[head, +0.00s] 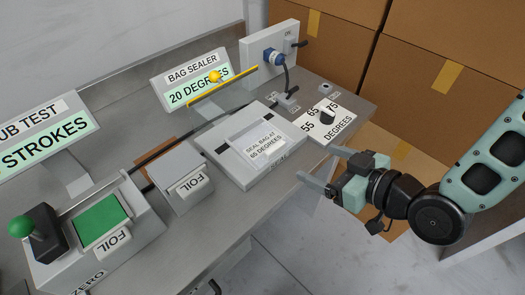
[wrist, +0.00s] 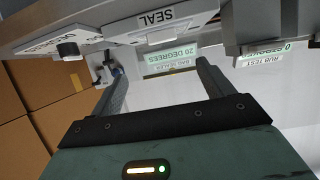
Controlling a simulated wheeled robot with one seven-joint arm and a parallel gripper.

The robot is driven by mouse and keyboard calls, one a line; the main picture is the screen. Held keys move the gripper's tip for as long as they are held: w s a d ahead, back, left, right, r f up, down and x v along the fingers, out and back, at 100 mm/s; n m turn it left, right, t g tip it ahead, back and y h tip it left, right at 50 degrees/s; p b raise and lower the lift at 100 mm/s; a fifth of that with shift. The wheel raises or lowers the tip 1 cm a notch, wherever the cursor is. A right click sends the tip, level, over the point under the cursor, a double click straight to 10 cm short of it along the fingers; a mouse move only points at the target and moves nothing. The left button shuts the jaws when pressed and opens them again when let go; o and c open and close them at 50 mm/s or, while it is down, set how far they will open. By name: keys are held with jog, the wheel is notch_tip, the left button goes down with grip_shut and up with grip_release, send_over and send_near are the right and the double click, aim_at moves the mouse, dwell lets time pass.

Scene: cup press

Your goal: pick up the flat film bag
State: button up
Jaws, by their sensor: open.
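I cannot make out the flat film bag for certain in either view. My gripper (head: 322,172) is open and empty, at the bench's front edge, to the right of the sealer. In the wrist view its two fingers (wrist: 160,78) are spread apart, with the sealer's SEAL front (wrist: 158,20) beyond them.
A dial (head: 327,117) marked in degrees sits right of the sealer. A sign (head: 190,85) reads 20 DEGREES. Cardboard boxes (head: 435,90) stack at right.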

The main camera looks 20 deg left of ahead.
jog(key=b, duration=0.3)
jog(key=shift+a+f, duration=0.25)
jog(key=shift+f, duration=0.15)
send_near(277, 149)
jog(key=x, duration=0.3)
jog(key=shift+w+r+p, duration=0.1)
jog(key=shift+w+p, duration=0.1)
jog(key=shift+p, duration=0.1)
jog(key=shift+p+x, duration=0.8)
jog(key=shift+x, duration=2.45)
jog(key=shift+s, duration=0.15)
jog(key=c, duration=1.1)
